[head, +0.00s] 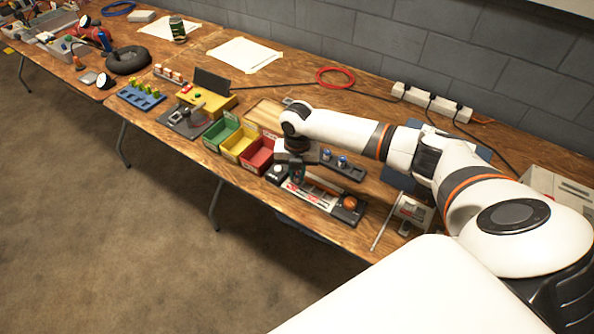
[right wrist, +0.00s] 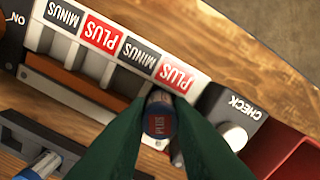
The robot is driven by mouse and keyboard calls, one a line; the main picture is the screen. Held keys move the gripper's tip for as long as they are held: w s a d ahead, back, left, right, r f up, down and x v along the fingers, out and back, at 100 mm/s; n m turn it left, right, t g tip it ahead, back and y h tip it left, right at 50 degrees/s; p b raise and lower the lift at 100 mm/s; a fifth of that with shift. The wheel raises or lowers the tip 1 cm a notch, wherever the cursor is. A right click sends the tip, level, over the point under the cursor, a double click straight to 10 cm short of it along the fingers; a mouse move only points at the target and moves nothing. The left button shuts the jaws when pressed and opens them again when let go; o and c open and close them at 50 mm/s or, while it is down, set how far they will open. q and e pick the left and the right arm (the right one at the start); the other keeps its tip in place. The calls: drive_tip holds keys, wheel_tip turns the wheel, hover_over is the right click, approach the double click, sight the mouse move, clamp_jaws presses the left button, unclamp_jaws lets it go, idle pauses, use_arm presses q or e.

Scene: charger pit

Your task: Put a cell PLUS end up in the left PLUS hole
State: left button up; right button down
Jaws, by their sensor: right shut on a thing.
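The charger (head: 310,196) lies near the table's front edge. In the right wrist view its label strip (right wrist: 123,46) reads MINUS, PLUS, MINUS, PLUS, upside down. My right gripper (head: 297,174) is over its left part in the head view. In the right wrist view the green fingers are shut on a cell (right wrist: 158,122), whose red PLUS marking faces the camera. The cell is just below the PLUS label (right wrist: 176,75) nearest the CHECK block (right wrist: 232,115). I cannot tell whether its lower end is inside a hole; the fingers hide that area. My left gripper is not in view.
A dark rack (head: 352,172) with two blue-topped cells stands behind the charger; one cell (right wrist: 40,165) also shows in the right wrist view. Red (head: 257,156), yellow (head: 238,143) and green (head: 221,131) bins stand to the left. A red cable coil (head: 335,78) lies at the back.

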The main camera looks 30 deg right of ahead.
drive_tip(key=shift+f, duration=0.3)
idle(0.5)
drive_tip(key=c, duration=1.2)
unclamp_jaws()
drive_tip(key=shift+r, duration=0.1)
drive_tip(key=shift+r+p, duration=3.45)
drive_tip(key=shift+p, duration=0.2)
drive_tip(key=shift+f, duration=0.1)
